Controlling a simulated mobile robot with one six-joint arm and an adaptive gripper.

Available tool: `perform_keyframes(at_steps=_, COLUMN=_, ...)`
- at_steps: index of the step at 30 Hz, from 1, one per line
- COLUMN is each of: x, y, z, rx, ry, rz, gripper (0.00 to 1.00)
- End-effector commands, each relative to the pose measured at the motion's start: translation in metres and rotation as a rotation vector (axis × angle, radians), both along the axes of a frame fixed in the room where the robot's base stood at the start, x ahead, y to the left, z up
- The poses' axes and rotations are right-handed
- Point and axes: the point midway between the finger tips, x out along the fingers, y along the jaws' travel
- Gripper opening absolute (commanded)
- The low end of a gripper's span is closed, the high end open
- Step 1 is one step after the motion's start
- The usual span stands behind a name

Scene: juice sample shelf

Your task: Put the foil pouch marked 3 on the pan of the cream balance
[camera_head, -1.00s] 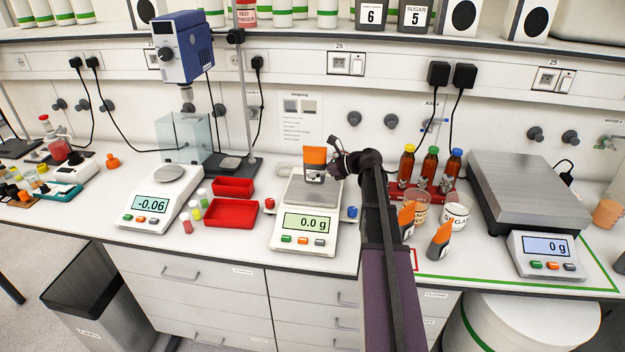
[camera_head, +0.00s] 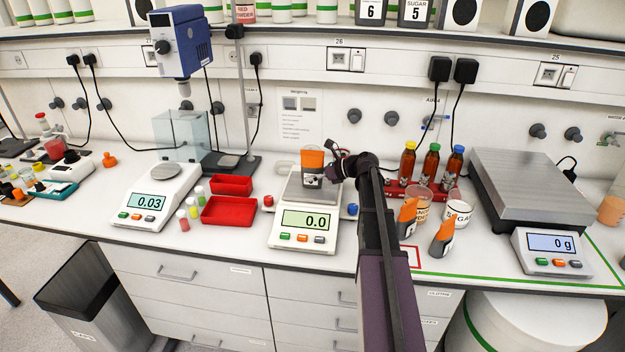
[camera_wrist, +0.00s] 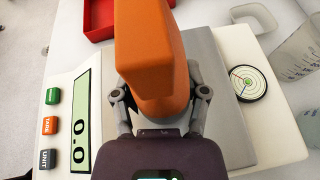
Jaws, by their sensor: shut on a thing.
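My gripper (camera_wrist: 161,97) is shut on an orange pouch with a dark lower front (camera_head: 313,166). The pouch fills the middle of the wrist view (camera_wrist: 152,50) and stands roughly upright. Its number is too small to read. The cream balance (camera_head: 305,237) stands at mid-bench, and its display reads 0.0. The pouch is over the balance's grey steel pan (camera_head: 296,190), low down. I cannot tell whether its bottom touches the pan. The pan also shows in the wrist view (camera_wrist: 222,120), partly hidden by the pouch and gripper.
Two more orange and grey pouches (camera_head: 443,236) stand right of my arm, near cups (camera_head: 457,212) and a red rack of bottles (camera_head: 417,190). Red trays (camera_head: 228,212) and another balance (camera_head: 150,204) are left. A large steel scale (camera_head: 530,185) is right.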

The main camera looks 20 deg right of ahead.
Motion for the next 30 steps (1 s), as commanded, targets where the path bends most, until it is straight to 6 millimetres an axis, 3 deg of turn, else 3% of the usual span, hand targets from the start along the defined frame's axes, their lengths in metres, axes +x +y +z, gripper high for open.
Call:
perform_keyframes(at_steps=13, x=0.0003, y=0.0007, z=-0.0033, rx=0.001, ry=0.0, rz=0.001, gripper=0.0)
perform_keyframes(at_steps=14, x=0.0002, y=0.0007, z=-0.0026, rx=0.0, ry=0.0, rz=0.001, gripper=0.64)
perform_keyframes(at_steps=17, x=0.0002, y=0.0008, z=-0.0021, rx=0.0, ry=0.0, rz=0.001, gripper=0.92)
perform_keyframes(at_steps=30, x=0.0004, y=0.0013, z=-0.0018, rx=0.0, ry=0.0, rz=0.001, gripper=0.92)
